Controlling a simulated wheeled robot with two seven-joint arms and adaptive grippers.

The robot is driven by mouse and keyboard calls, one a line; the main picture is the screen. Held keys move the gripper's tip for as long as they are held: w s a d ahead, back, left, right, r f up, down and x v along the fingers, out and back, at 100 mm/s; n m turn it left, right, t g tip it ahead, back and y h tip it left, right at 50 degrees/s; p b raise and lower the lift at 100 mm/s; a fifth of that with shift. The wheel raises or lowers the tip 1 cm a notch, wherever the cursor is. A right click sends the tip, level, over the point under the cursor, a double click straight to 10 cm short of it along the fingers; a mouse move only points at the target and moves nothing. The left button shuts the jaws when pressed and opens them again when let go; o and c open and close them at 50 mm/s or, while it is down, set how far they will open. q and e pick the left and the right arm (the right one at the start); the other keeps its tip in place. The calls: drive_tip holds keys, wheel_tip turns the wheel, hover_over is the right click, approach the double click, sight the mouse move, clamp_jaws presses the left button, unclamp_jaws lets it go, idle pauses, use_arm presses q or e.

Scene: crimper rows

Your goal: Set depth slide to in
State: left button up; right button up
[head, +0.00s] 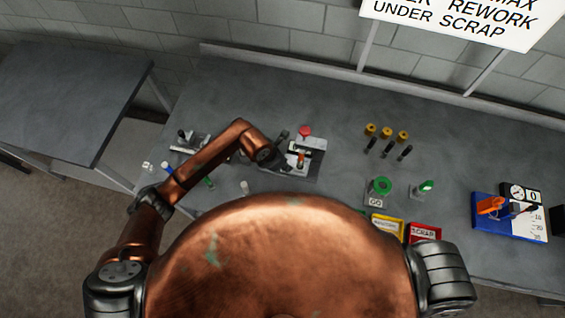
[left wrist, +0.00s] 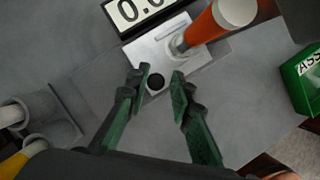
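A crimper-like device (head: 308,158) with a red knob (head: 305,131) on top stands on the bench in the head view. My left gripper (head: 284,150) is at its left side. In the left wrist view, the gripper's green-tipped fingers (left wrist: 161,86) are open and apart, with nothing held. A round black knob or hole (left wrist: 156,81) shows between the fingertips on a light metal plate (left wrist: 150,50) with a slot. I cannot tell whether the fingers touch it. An orange-red cylinder (left wrist: 203,30) rises from the plate. No part is clearly marked as the depth slide. My right gripper is not in view.
A digital display (left wrist: 138,12) stands beside the plate. A green bin (left wrist: 304,78) is at the right. In the head view, yellow-topped pins (head: 386,131), a green GO piece (head: 379,187), a red SCRAP bin (head: 425,232) and a blue gauge station (head: 508,217) lie to the right.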

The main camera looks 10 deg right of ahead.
use_arm(q)
drive_tip(key=shift+o, duration=1.4)
drive_tip(key=shift+d, duration=0.1)
drive_tip(key=v, duration=1.2)
